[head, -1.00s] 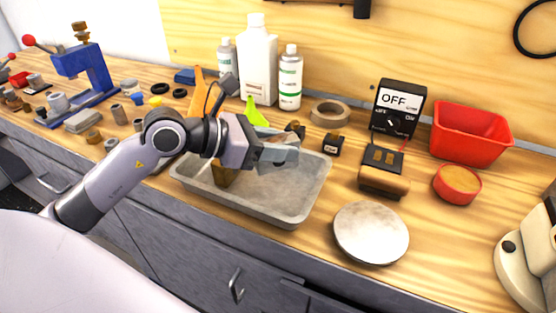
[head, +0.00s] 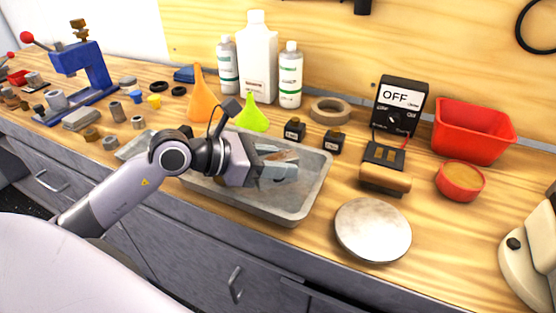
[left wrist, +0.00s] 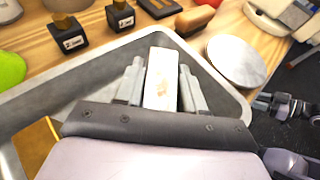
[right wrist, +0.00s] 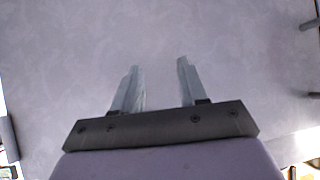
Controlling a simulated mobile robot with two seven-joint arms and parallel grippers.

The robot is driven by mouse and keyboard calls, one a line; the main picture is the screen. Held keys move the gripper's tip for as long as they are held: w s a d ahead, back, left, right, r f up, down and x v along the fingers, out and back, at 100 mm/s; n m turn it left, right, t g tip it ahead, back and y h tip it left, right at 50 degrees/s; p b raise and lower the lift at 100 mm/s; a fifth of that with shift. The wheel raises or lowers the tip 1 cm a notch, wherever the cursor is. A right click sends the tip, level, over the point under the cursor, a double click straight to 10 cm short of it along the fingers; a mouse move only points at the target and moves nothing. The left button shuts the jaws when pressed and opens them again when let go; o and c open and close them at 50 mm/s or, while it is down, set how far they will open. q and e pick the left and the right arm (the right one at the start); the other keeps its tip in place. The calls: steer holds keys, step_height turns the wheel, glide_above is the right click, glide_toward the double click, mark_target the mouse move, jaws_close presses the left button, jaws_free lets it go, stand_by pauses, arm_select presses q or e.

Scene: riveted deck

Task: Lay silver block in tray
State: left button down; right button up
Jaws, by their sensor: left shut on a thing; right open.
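The silver block (left wrist: 160,80) is pale and lies between the two fingers of my left gripper (left wrist: 162,88) in the left wrist view. In the head view the gripper (head: 280,166) is over the right half of the grey metal tray (head: 292,215). The block (head: 284,156) shows there only as a small part between the fingers. The tray also fills the middle of the left wrist view (left wrist: 75,65). I cannot tell whether the block touches the tray floor. My right gripper (right wrist: 160,87) is open and empty over a plain grey surface, outside the head view.
A brownish-yellow block (left wrist: 36,145) is in the tray at its left. Small dark bottles (head: 332,140), a funnel (head: 252,115) and a tape roll (head: 330,110) stand behind the tray. A round pale disc (head: 372,231) lies to its right.

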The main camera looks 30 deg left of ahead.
arm_select(q)
steer(key=c, duration=0.7)
jaws_free()
steer(key=shift+r+p, duration=0.45)
steer(key=shift+r, duration=0.05)
steer(key=shift+r+p, duration=0.45)
steer(key=shift+s+a+f+b, duration=0.15)
steer(key=shift+s+a+b, duration=0.4)
steer(key=shift+s, duration=0.05)
steer(key=shift+r+b+v, duration=0.2)
steer(key=shift+b+v, duration=0.7)
steer(key=shift+v, duration=4.3)
steer(key=shift+d, duration=0.1)
